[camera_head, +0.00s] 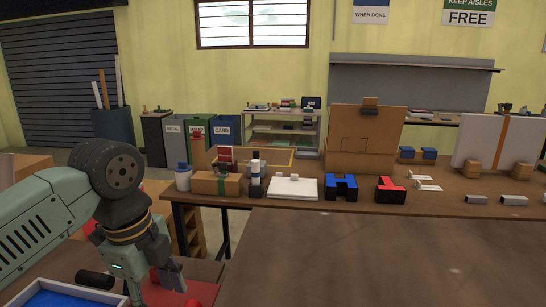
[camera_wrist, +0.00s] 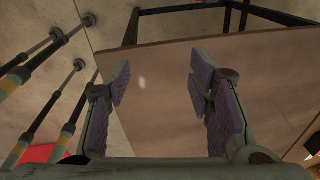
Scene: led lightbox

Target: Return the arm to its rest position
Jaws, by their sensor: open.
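My arm (camera_head: 45,225) comes in from the left in the head view and bends down at a dark joint. My gripper (camera_head: 165,275) hangs at the lower left, left of the brown table (camera_head: 380,255). In the wrist view my gripper (camera_wrist: 158,85) has its two purple-padded fingers spread apart. Nothing is between them. A plain brown surface lies beyond the fingers.
A blue-lined tray (camera_head: 65,295) is at the lower left, close to my gripper. The table's near part is bare.

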